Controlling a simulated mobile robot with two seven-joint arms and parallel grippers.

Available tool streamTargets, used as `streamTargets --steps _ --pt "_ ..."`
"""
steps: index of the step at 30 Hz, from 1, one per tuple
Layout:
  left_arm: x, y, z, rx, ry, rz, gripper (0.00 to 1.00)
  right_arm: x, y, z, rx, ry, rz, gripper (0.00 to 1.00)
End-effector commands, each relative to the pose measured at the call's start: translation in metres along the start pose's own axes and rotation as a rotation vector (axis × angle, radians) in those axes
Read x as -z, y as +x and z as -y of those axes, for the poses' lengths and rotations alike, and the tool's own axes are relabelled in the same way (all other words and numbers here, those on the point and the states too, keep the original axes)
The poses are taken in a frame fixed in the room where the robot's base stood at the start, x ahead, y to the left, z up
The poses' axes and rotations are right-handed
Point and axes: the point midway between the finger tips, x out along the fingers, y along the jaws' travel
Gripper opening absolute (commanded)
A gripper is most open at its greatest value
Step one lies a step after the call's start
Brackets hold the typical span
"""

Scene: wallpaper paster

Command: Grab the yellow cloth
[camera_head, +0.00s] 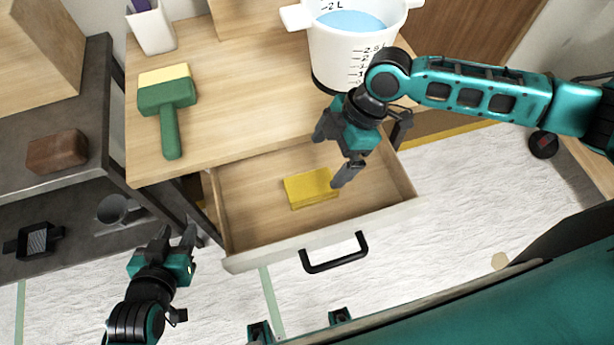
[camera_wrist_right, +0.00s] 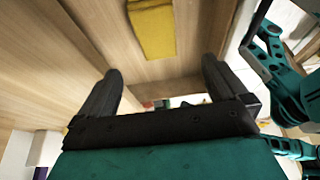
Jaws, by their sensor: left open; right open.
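The yellow cloth (camera_head: 309,189) is a small folded block lying flat on the floor of the open drawer (camera_head: 245,215). My right gripper (camera_head: 330,160) is over the drawer, just above and to the right of the cloth; one finger overlaps the cloth's right edge in the head view. In the right wrist view the cloth (camera_wrist_right: 152,28) lies beyond the open, empty fingers (camera_wrist_right: 160,85), apart from them. My left gripper (camera_head: 178,240) is open and empty, to the left of the drawer.
A dark shelf (camera_head: 75,205) with a brown block (camera_head: 57,152) is at the left.

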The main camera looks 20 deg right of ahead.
Motion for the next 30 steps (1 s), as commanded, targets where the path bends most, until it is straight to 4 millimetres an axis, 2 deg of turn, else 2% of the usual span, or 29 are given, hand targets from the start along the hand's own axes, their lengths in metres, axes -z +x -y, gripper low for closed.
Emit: streamTargets --steps 9,17,24,30 --pt "-0.011 0.003 -0.001 -0.002 -0.001 0.008 0.43 0.000 0.059 0.000 0.000 0.000 -0.003 1.00" --pt "-0.014 0.005 -0.002 -0.002 -0.001 0.009 0.43 -0.002 0.079 -0.002 -0.001 0.001 -0.003 1.00" --pt "-0.019 0.008 -0.002 -0.002 -0.001 0.009 0.43 -0.009 0.114 -0.006 -0.001 0.001 -0.004 1.00" --pt "-0.019 0.009 -0.001 -0.001 -0.001 0.008 0.43 -0.009 0.123 -0.006 -0.003 0.001 -0.003 1.00"
